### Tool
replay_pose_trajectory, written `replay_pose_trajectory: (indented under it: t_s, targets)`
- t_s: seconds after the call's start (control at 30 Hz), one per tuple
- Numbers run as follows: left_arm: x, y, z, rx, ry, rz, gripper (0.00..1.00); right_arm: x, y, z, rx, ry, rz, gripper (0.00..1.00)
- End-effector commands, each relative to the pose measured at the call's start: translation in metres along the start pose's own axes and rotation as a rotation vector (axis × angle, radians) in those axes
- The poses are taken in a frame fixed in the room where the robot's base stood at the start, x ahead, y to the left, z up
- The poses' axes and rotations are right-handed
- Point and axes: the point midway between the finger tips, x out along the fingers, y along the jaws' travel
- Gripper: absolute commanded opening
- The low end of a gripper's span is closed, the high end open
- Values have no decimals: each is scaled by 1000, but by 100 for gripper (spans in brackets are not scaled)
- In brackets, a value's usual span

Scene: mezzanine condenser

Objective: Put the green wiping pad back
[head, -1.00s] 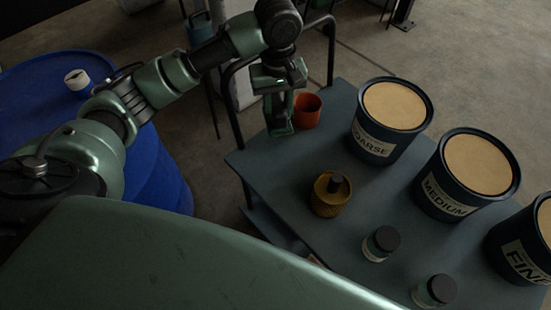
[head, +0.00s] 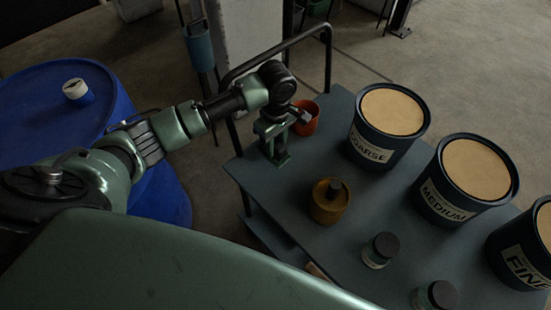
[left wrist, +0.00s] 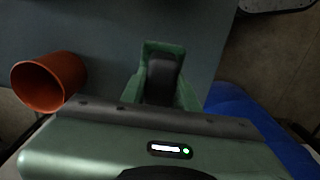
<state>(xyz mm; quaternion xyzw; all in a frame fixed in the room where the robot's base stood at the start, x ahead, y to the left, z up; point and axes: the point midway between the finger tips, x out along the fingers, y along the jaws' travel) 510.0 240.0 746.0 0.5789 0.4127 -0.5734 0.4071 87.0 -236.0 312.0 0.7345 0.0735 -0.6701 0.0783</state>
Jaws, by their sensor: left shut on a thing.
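My left gripper (head: 276,150) is over the far left corner of the grey table (head: 265,185), beside the orange cup (head: 306,117). It points down and is shut on a small green piece, which I take to be the green wiping pad (head: 281,160). The fingers hide most of it. In the left wrist view, green edges (left wrist: 163,47) show around a dark middle at the fingertips. The piece is low over the tabletop; I cannot tell whether it touches. The orange cup (left wrist: 48,82) lies to the left there. My right gripper is not in view.
Tubs labelled COARSE (head: 390,125), MEDIUM (head: 465,180) and FINE (head: 520,250) line the table's right side. A brass-coloured pot (head: 329,203) and two dark-lidded jars (head: 380,250) (head: 434,296) stand nearer. A blue drum (head: 60,95) is at left.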

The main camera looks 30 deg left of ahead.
Motion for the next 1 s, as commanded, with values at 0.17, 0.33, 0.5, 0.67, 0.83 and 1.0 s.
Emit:
replay_pose_trajectory:
  t_s: [0.17,0.33,0.5,0.67,0.83,1.0]
  targets:
    - [24,0,0,1,0,0,0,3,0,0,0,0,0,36]
    - [42,0,1,2,0,-2,0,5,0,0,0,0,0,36]
    - [65,0,1,1,0,-1,0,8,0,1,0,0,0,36]
    - [69,0,1,1,0,2,0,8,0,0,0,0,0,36]
    - [68,0,1,2,0,2,0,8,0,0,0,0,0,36]
    - [71,0,1,2,1,1,47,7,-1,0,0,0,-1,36]
